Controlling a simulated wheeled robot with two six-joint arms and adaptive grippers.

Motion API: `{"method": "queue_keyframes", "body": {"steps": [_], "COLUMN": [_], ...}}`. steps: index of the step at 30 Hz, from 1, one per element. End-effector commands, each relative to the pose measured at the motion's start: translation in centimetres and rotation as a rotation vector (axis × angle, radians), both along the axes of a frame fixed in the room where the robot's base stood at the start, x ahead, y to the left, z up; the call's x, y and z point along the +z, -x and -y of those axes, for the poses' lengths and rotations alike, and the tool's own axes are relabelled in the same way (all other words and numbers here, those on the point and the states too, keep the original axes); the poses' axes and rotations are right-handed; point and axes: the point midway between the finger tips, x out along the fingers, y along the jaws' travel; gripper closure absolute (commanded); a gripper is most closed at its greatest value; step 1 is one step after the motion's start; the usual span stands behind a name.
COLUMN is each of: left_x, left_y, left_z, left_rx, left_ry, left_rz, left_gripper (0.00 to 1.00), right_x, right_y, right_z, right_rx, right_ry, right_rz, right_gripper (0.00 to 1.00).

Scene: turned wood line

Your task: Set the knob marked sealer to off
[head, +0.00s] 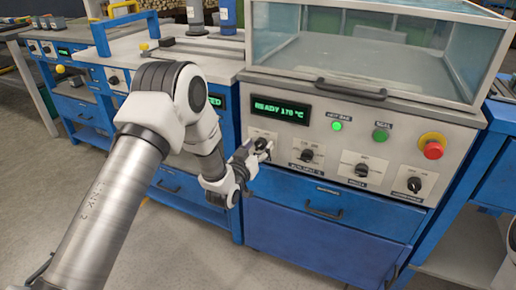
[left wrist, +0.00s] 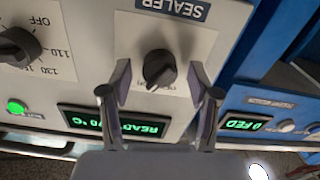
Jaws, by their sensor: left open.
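The sealer knob (left wrist: 158,68) is black and sits on a white plate below the SEALER label (left wrist: 185,9), which is upside down in the left wrist view. Its narrow end points down and slightly left there; the plate's markings are mostly hidden. My left gripper (left wrist: 160,82) is open, with one finger on each side of the knob and gaps between. In the head view the left gripper (head: 254,158) is at the left end of the machine's front panel and partly covers the sealer knob (head: 262,143). My right gripper is not in view.
A lit display (head: 280,111) reads READY 170 °C. To the right are a temperature dial (head: 307,156), two more knobs (head: 362,170) (head: 414,184), a lit green lamp (head: 337,126), a green button (head: 380,135) and a red stop button (head: 432,149). A glass hood (head: 360,60) stands above.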

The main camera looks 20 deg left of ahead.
Motion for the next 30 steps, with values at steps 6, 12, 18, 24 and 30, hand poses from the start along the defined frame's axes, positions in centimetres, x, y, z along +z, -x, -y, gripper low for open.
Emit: {"method": "queue_keyframes", "body": {"steps": [6, 12, 18, 24, 30], "left_x": [-0.02, -0.01, -0.01, 0.00, -0.01], "left_y": [0.03, 0.04, 0.04, 0.04, 0.03], "left_z": [0.00, 0.00, -0.01, -0.03, -0.06], "left_rx": [0.000, 0.000, 0.000, 0.000, 0.000], "left_ry": [0.000, 0.002, 0.035, 0.127, 0.281], "left_rz": [0.000, 0.000, 0.000, 0.000, 0.000], "left_gripper": [0.98, 0.98, 0.98, 0.98, 0.98], "right_x": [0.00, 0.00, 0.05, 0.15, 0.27], "right_y": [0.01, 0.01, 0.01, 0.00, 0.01], "right_z": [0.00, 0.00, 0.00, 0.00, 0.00], "right_rx": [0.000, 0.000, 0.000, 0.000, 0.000], "right_ry": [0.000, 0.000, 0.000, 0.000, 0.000], "right_rz": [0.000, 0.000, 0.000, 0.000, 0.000], "right_gripper": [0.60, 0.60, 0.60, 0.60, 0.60]}}
